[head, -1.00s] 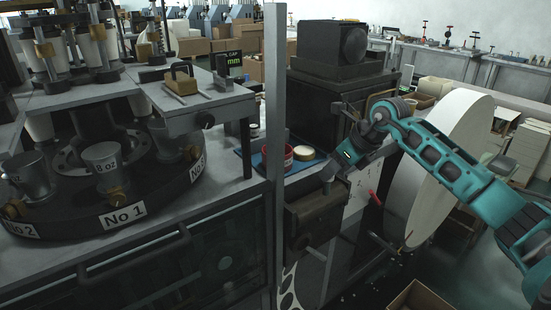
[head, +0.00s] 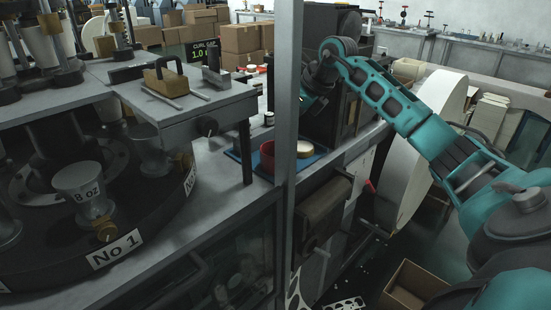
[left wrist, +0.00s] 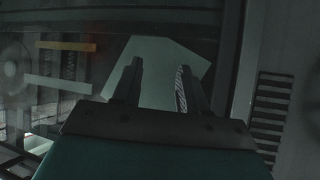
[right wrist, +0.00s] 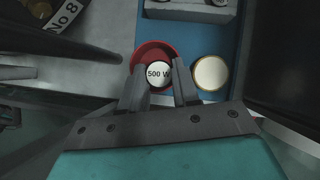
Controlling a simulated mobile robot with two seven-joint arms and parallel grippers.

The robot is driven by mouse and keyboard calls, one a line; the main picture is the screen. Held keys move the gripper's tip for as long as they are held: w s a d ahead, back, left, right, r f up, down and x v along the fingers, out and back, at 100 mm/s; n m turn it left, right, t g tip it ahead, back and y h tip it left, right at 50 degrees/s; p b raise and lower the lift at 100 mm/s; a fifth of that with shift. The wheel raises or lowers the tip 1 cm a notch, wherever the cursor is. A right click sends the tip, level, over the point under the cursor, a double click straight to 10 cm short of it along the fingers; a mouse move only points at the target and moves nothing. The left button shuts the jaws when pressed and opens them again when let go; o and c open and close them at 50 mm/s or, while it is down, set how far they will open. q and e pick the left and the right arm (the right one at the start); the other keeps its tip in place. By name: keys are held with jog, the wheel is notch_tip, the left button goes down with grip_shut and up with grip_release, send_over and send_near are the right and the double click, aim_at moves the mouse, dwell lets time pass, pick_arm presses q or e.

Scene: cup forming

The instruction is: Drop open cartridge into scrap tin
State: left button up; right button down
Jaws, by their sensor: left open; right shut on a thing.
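My right gripper (right wrist: 158,84) is shut on a small round cartridge (right wrist: 158,73) with a white face marked "500 W". In the right wrist view the cartridge overlaps the opening of the red round tin (right wrist: 147,49); its height above the tin is unclear. The red tin also shows in the head view (head: 266,158), partly behind a grey post, on a blue tray (head: 233,155). In the head view the right fingertips and cartridge are hidden or too dark to make out. My left gripper (left wrist: 158,82) is open and empty, facing a dim machine area; it is not in the head view.
A cream-topped round tin (right wrist: 210,73) stands right of the red tin on the tray. The grey post (head: 287,130) rises close in front of the tray. A rotating table with cups (head: 80,190) is at left. A dark machine block (head: 325,110) stands behind the tray.

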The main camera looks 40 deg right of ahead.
notch_tip(320, 180, down, 3)
jog(key=shift+f+b, duration=0.15)
jog(key=shift+b, duration=0.45)
jog(key=shift+f, duration=0.3)
jog(key=c, duration=1.2)
grip_release()
jog(key=o, duration=0.4)
jog(key=shift+o, duration=0.2)
jog(key=b+v, duration=0.1)
jog(key=v, duration=1.2)
